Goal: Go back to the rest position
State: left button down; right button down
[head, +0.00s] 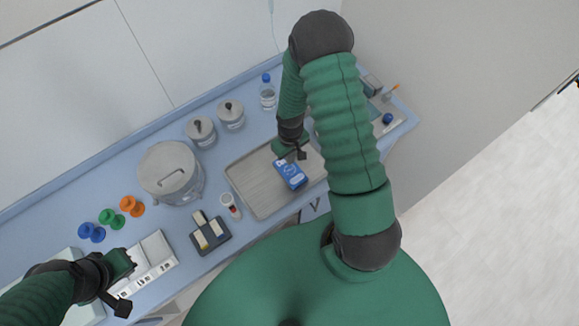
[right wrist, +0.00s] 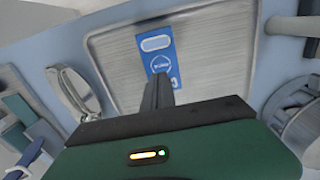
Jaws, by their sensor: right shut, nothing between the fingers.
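My right gripper (head: 299,154) is over the grey metal tray (head: 256,200), just behind a blue and white box (head: 291,175). In the right wrist view its fingers (right wrist: 159,88) are together and empty. The same box (right wrist: 156,43) lies flat on the tray (right wrist: 108,45) beyond the fingertips, with a strip of it hidden behind them. My left gripper (head: 121,284) is at the lower left, over the near end of the counter by a white rack; whether its fingers are apart does not show.
Along the blue counter (head: 62,208) stand a large metal pot (head: 171,173), two lidded jars (head: 201,131), a bottle (head: 267,95) and blue, green and orange items (head: 111,218). Open floor is right.

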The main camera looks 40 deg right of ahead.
jog(key=shift+r, duration=0.5)
jog(key=shift+f, duration=0.1)
jog(key=s+a+r+t+b, duration=0.1)
jog(key=s+a+r+b, duration=0.1)
jog(key=a+b, duration=0.4)
jog(key=s+a+r+n+t+b, duration=0.1)
jog(key=a+r+b, duration=0.1)
jog(key=a+b, duration=0.4)
jog(key=shift+s+a+r+t+b, duration=0.2)
jog(key=shift+s+a+t+b, duration=0.15)
jog(key=shift+b, duration=1.6)
